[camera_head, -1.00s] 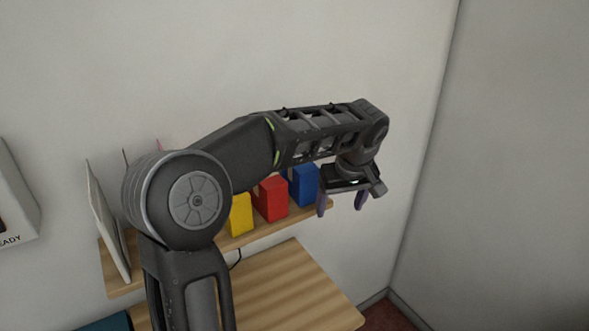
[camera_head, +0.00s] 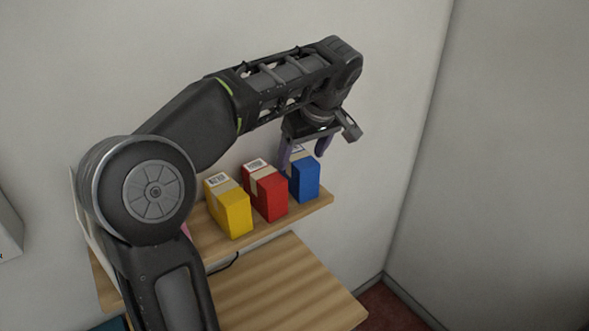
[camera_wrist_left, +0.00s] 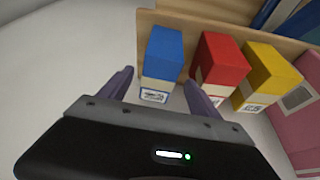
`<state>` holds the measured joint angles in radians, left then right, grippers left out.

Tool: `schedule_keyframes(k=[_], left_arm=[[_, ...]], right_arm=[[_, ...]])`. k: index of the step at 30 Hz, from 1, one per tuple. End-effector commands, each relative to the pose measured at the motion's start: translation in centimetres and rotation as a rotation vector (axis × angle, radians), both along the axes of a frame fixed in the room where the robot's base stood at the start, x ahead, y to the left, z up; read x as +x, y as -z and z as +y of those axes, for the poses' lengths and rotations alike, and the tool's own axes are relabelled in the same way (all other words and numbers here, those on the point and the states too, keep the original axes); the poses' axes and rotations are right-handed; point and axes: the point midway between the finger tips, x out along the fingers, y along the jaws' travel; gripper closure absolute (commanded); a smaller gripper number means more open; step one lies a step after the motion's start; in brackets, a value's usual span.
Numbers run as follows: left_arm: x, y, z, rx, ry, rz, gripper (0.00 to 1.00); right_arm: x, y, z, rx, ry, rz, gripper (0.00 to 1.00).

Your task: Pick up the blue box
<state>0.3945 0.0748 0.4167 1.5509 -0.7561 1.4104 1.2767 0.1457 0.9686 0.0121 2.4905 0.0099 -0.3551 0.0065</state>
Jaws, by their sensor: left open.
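The blue box (camera_head: 305,180) stands upright at the right end of the wooden shelf, with a tan band and a white label on top. My left gripper (camera_head: 304,165) is open, pointing down over the top of the blue box, and its fingers hide part of it. In the left wrist view the blue box (camera_wrist_left: 163,58) lies ahead of and between the two spread fingers of the gripper (camera_wrist_left: 158,88). I cannot tell whether the fingers touch it. My right gripper does not show.
A red box (camera_head: 268,194) and a yellow box (camera_head: 234,212) stand left of the blue one on the shelf (camera_head: 262,229). A lower wooden surface (camera_head: 286,287) lies beneath. The wall is close behind. A pink item (camera_wrist_left: 298,118) shows beyond the yellow box.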

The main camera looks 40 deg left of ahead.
Motion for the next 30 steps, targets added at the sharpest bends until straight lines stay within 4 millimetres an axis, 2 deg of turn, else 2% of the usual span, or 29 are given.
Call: schedule_keyframes(k=[6, 14, 24, 30], left_arm=[[0.0, 0.2, 0.0, -0.001, 0.001, 0.001, 0.27], [0.4, 2.5, 0.9, -0.001, 0.000, 0.000, 0.27], [0.4, 2.5, 1.0, 0.000, 0.001, 0.002, 0.27], [0.8, 4.3, 2.0, 0.000, -0.001, 0.005, 0.27]], right_arm=[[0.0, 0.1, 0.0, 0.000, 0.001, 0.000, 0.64], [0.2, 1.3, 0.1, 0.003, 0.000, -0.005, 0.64], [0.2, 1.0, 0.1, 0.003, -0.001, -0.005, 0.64], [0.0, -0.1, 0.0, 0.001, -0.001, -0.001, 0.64]])
